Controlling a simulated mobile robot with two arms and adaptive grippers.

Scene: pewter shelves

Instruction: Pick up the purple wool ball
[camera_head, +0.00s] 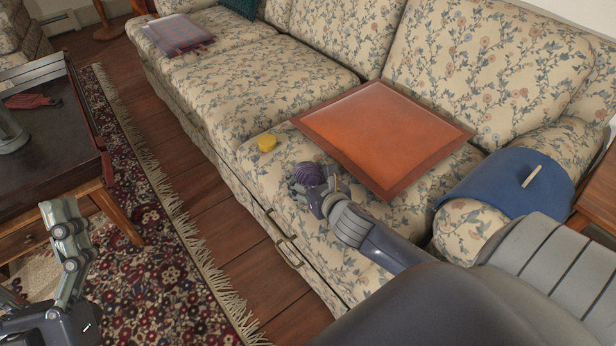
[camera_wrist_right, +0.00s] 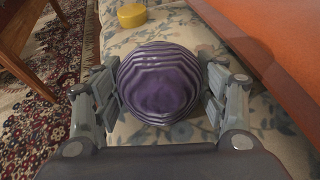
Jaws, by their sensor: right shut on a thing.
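The purple wool ball (camera_head: 308,174) is at the front part of the floral sofa seat in the head view. It fills the middle of the right wrist view (camera_wrist_right: 160,84), with paler stripes around it. My right gripper (camera_head: 315,190) is shut on the ball, one finger on each side of it. I cannot tell whether the ball still touches the cushion. My left gripper (camera_head: 62,222) is at the lower left of the head view, above the rug and away from the ball; its fingers show edge-on and I cannot tell how far apart they are.
A yellow round object (camera_head: 266,142) lies on the seat behind the ball. An orange-brown board (camera_head: 385,135) lies right of it. A blue cloth (camera_head: 505,182) covers the sofa arm. A dark table (camera_head: 50,130) stands left; a fringed rug (camera_head: 160,270) covers the floor.

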